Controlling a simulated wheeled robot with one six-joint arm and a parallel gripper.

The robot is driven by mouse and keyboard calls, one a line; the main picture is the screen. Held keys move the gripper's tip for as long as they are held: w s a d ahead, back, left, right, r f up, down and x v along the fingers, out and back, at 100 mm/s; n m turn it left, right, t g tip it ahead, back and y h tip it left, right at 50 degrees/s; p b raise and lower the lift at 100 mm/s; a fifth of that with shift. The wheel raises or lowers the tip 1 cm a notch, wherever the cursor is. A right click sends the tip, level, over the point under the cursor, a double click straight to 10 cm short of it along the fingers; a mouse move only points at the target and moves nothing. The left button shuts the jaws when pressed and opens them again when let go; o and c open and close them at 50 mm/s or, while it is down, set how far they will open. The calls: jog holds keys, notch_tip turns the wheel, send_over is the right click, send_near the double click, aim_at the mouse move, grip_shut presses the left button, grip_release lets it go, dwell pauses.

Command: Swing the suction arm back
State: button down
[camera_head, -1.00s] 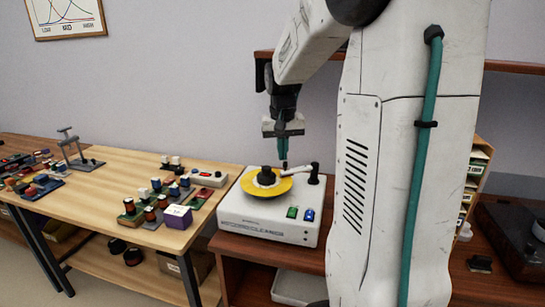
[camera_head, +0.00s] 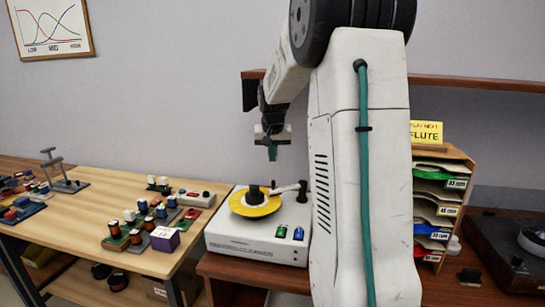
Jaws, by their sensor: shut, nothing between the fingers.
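A white record-cleaning machine (camera_head: 245,243) stands on the brown bench, with a yellow disc (camera_head: 238,205) and a dark knob (camera_head: 254,194) on top. Its white suction arm (camera_head: 286,189) runs from a dark pivot at the right, and its left end is over the disc's right edge. A green switch (camera_head: 281,231) and a blue switch (camera_head: 298,233) are on the front right. My gripper (camera_head: 272,156) is shut and empty, with green fingertips pointing down. It is above the machine, apart from the suction arm.
A wooden table (camera_head: 120,190) at the left holds several small parts, a purple box (camera_head: 165,239) and a metal stand (camera_head: 62,175). A rack of sleeves (camera_head: 440,200) and a turntable (camera_head: 515,250) are at the right. A wall shelf (camera_head: 470,84) runs behind my arm.

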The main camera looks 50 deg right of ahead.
jog(key=f, duration=0.6)
jog(key=shift+s+a+f, duration=0.2)
jog(key=shift+a+f, duration=0.05)
jog(key=shift+f, duration=0.05)
jog(key=shift+s+a, duration=0.35)
jog(key=shift+a, duration=0.1)
